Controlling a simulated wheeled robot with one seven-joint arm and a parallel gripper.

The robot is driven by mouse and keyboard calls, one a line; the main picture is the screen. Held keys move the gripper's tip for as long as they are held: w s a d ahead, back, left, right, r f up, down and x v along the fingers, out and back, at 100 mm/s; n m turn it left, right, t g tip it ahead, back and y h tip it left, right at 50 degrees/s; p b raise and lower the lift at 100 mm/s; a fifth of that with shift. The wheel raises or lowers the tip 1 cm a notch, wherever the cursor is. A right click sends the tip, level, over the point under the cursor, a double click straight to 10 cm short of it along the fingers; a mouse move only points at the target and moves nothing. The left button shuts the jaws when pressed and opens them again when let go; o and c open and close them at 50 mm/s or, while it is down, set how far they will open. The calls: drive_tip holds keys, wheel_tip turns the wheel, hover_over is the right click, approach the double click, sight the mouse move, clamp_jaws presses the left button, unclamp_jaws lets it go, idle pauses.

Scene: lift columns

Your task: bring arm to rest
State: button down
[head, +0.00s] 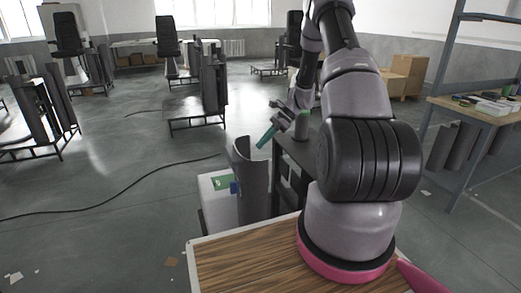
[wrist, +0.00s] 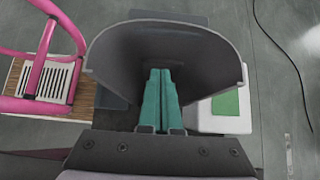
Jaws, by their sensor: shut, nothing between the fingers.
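My gripper (head: 267,136) has teal fingers and is in the head view, held above and beside the top of a grey curved column cover (head: 253,180). In the wrist view my gripper (wrist: 160,88) shows its two teal fingers side by side, closed together with nothing between them. The open curved cover (wrist: 240,62) surrounds the fingers in that picture. My arm rises from its base at the front and reaches out and down toward the column. I cannot tell whether the fingers touch the cover.
A white box with a green panel (head: 221,183) stands beside the cover. A dark stand (head: 292,150) is just right of it. A workbench (head: 485,112) with boxes is at the right. Several lift columns stand behind. A black cable (head: 110,192) crosses the open floor at left.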

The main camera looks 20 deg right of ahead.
drive_tip(key=shift+d+r, duration=0.15)
drive_tip(key=s+a+r+n+t+h, duration=0.1)
drive_tip(key=s+a+r+n+h, duration=0.2)
drive_tip(key=r, duration=0.9)
drive_tip(key=s+a+r+n+t+h, duration=0.15)
drive_tip(key=s+r+n, duration=0.3)
drive_tip(key=r, duration=0.75)
drive_tip(key=s+a+r+n+t+h, duration=0.1)
drive_tip(key=s+r+n+t, duration=0.1)
drive_tip(key=s+r, duration=0.4)
drive_tip(key=s+a+r+n+t+h, duration=0.1)
drive_tip(key=s+r+n, duration=0.3)
drive_tip(key=s, duration=1)
wheel_tip(320, 180, up, 3)
drive_tip(key=shift+s+a+f+t, duration=0.1)
drive_tip(key=shift+s+a+t, duration=0.35)
drive_tip(key=shift+t, duration=0.4)
